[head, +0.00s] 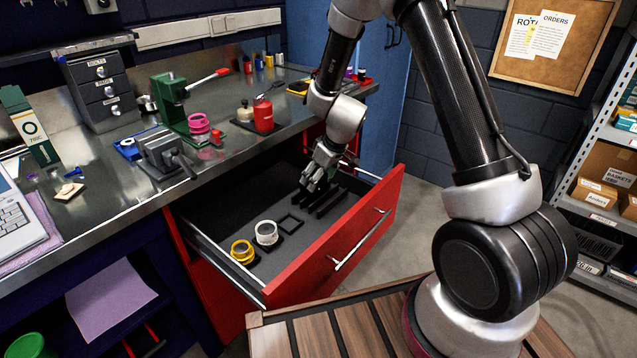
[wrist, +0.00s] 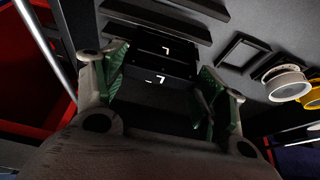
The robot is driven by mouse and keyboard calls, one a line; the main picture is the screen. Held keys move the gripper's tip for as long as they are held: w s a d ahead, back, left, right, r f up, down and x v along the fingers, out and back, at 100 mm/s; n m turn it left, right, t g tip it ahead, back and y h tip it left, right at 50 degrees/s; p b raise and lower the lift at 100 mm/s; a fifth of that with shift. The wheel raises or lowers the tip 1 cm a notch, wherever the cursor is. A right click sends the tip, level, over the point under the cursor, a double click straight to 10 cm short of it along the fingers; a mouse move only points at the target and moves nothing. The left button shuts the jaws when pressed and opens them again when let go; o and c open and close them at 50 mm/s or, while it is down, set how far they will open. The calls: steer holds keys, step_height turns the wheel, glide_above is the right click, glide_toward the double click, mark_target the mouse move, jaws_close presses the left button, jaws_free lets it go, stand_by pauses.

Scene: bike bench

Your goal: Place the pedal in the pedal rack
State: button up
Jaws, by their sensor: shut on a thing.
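My gripper (head: 316,182) reaches down into the open red drawer, just above its back part. In the wrist view my gripper (wrist: 160,88) has its green-padded fingers on either side of a dark block with small pale marks, the pedal (wrist: 158,62), and is shut on it. The pedal rack (head: 328,207) is a set of parallel black bars on the drawer floor, right by the gripper. In the wrist view the rack's bars (wrist: 152,17) lie just beyond the pedal. I cannot tell whether the pedal touches the rack or sits between its bars. In the head view the pedal is mostly hidden.
An empty black square frame (head: 290,223) lies beside the rack. A white ringed part (head: 266,233) and a yellow one (head: 242,252) stand nearer the drawer's left end. The red drawer front (head: 345,240) and the workbench edge (head: 165,192) bound the space.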

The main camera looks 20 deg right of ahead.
mark_target(319, 186)
steer(key=shift+f, duration=1.05)
steer(key=shift+f, duration=0.1)
steer(key=o, duration=1.1)
steer(key=shift+o, duration=0.2)
